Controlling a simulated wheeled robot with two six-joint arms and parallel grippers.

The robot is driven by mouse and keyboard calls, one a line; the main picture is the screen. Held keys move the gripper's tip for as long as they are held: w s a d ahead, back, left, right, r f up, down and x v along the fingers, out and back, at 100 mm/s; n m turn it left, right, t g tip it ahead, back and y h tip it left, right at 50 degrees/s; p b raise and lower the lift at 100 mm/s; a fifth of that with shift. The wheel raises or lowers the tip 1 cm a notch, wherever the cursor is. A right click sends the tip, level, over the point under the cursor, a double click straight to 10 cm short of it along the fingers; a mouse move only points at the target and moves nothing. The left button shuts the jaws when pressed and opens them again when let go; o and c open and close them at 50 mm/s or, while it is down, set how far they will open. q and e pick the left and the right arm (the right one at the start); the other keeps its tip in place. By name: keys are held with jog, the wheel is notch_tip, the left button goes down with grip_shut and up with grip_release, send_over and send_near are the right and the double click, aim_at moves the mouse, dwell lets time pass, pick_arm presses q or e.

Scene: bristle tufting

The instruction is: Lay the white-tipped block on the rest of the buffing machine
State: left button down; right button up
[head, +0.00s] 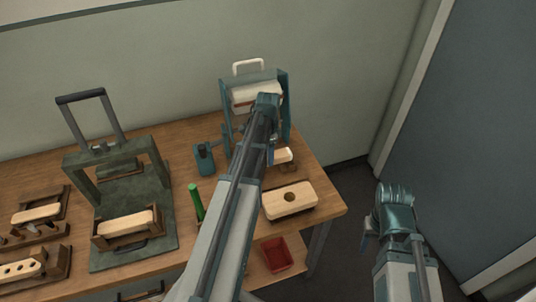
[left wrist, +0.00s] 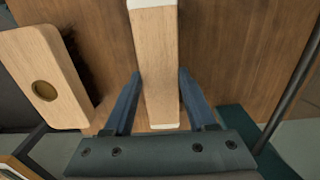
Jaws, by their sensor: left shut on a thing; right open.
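The white-tipped block is a pale wooden bar with white ends. It shows in the head view (head: 284,155) just past my left gripper (head: 270,150), and in the left wrist view (left wrist: 160,65) between the two fingers. My left gripper is shut on it and holds it over the table's right part. The buffing machine (head: 284,110) stands at the back of the table, a teal frame with a pale roller (head: 250,97). My left arm covers its lower middle, so I cannot make out its rest. My right gripper (head: 370,232) is open and empty, off the table's right side.
A wooden block with a round hole (head: 302,198) and dark bristles lies at the table's right front. A green handle (head: 196,202) stands left of my arm. A grey press (head: 160,170) and wooden holders (head: 60,232) fill the left. A red bin (head: 276,254) sits lower down.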

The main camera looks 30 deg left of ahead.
pick_arm(q)
jog(key=shift+f+b, duration=1.15)
jog(key=shift+f, duration=0.1)
jog(key=shift+f+b, duration=0.4)
jog(key=shift+f, duration=0.05)
jog(key=shift+c, duration=0.6)
grip_release()
jog(key=shift+o, duration=0.6)
jog(key=shift+r, duration=0.1)
jog(key=shift+r+p, duration=4.05)
jog(key=shift+p, duration=0.05)
